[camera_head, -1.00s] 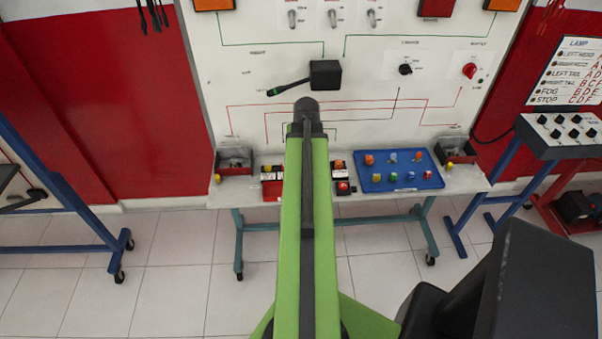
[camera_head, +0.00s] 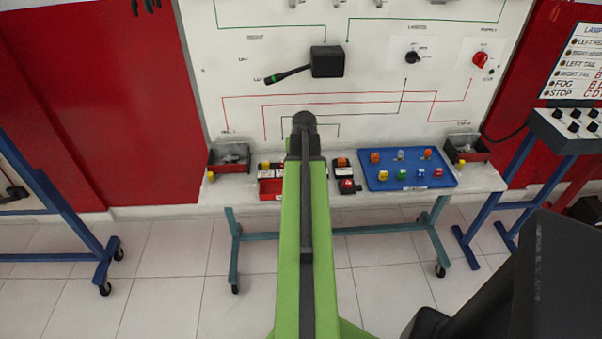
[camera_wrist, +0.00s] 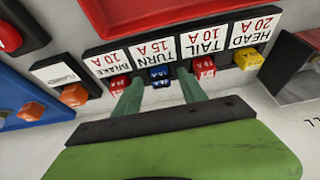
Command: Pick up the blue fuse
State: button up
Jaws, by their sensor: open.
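In the wrist view, a blue fuse (camera_wrist: 160,73) sits in the fuse block (camera_wrist: 183,32), at the slot marked TURN 15 A. My gripper (camera_wrist: 160,80) is open, with one green finger on each side of the blue fuse. I cannot tell whether the fingers touch it. Red fuses (camera_wrist: 118,84) (camera_wrist: 204,68) sit in the neighbouring BRAKE and TAIL slots, close to the fingers. In the head view, my arm covers the middle of the fuse block and hides my gripper and this fuse.
A blue tray (camera_head: 376,183) of several coloured fuses, one of them blue, lies on the bench (camera_head: 480,178) to the right. Dark boxes (camera_head: 228,158) (camera_head: 467,150) stand at both sides. A yellow fuse (camera_wrist: 247,59) sits in the HEAD slot. The wall panel rises behind.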

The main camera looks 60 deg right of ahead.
jog(key=shift+r, duration=0.1)
grip_shut()
dwell(0.4)
jog(key=shift+r+p, duration=0.35)
jog(key=shift+p, duration=0.2)
jog(key=r+p, duration=0.3)
jog(key=d+r+p, duration=0.1)
jog(key=shift+s+r+p, duration=0.3)
jog(key=shift+r+p, duration=0.05)
jog(key=s+d+r+p, duration=0.5)
jog(key=s+d, duration=0.2)
jog(key=d, duration=0.1)
jog(key=shift+r+p, duration=0.3)
jog(key=shift+r, duration=0.1)
